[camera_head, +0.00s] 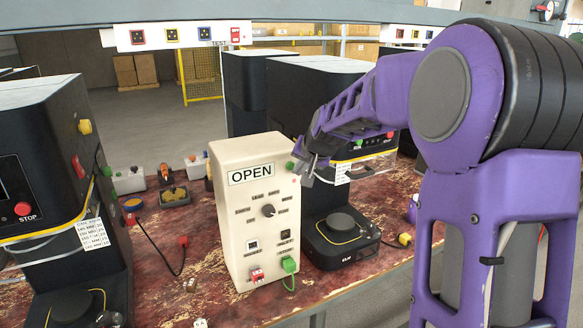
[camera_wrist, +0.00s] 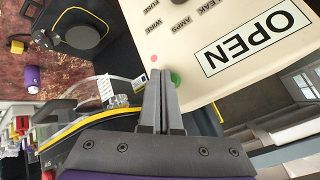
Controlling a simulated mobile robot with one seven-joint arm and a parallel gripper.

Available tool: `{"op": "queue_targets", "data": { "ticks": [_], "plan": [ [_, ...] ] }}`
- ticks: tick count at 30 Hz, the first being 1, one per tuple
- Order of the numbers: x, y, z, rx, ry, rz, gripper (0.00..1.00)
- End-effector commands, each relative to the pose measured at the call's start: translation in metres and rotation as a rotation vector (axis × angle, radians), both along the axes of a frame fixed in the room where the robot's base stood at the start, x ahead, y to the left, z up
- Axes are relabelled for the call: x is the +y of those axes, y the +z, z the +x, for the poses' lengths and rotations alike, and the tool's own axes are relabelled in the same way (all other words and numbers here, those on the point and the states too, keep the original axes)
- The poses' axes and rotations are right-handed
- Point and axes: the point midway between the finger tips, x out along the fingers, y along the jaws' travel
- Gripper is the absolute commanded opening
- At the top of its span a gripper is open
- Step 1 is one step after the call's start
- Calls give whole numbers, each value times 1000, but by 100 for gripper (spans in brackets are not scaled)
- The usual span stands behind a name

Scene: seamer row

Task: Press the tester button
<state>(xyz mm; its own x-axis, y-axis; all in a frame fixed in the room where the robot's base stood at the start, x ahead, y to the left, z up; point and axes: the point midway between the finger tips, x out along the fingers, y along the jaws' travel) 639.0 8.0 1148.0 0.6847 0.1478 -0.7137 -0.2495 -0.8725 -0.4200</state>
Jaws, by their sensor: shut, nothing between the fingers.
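The tester is a cream box (camera_head: 228,215) with an OPEN display (camera_head: 251,174) and a dark knob (camera_head: 268,210), standing upright on the bench. Its green button (camera_head: 290,165) sits at the upper right of the front, above a small red lamp (camera_head: 296,181). My gripper (camera_head: 307,168) is shut and empty, just right of the button. In the wrist view the closed fingertips (camera_wrist: 161,74) point at the tester face, and the green button (camera_wrist: 175,79) shows right beside them, partly hidden. The red lamp (camera_wrist: 154,58) lies just beyond the tips. I cannot tell whether they touch the button.
Black seamer machines stand left (camera_head: 45,150) and behind right (camera_head: 335,175) of the tester. A red plug (camera_head: 257,275) and a green plug (camera_head: 289,264) sit low on its front. The worn red bench (camera_head: 190,262) holds a black cable with red ends and small parts.

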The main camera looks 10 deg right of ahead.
Motion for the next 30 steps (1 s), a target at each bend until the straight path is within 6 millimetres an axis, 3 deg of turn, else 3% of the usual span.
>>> {"op": "queue_targets", "data": {
  "ticks": [30],
  "plan": [
    [4,0,11,0,1,1,0]
  ]
}}
